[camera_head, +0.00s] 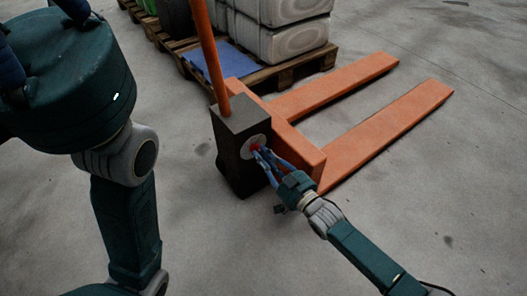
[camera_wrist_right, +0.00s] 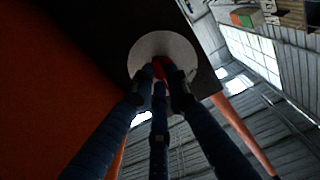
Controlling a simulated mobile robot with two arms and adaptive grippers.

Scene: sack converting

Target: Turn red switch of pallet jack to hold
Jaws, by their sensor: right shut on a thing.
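The pallet jack has orange forks (camera_head: 385,130), an orange upright handle (camera_head: 210,55) and a dark box-shaped housing (camera_head: 236,125). A pale round dial is on the housing's side, with the red switch (camera_head: 254,147) at its middle. My right gripper (camera_head: 262,156) is shut on the red switch. In the right wrist view the fingers close around the red switch (camera_wrist_right: 163,70) in front of the pale dial (camera_wrist_right: 148,48); the fingers hide part of the switch. My left gripper is out of view; only my left arm shows at the left.
A wooden pallet (camera_head: 285,75) with pale grey sacks (camera_head: 285,40) and a blue sheet (camera_head: 222,62) stands behind the jack. Open concrete floor (camera_head: 440,200) lies to the right and in front.

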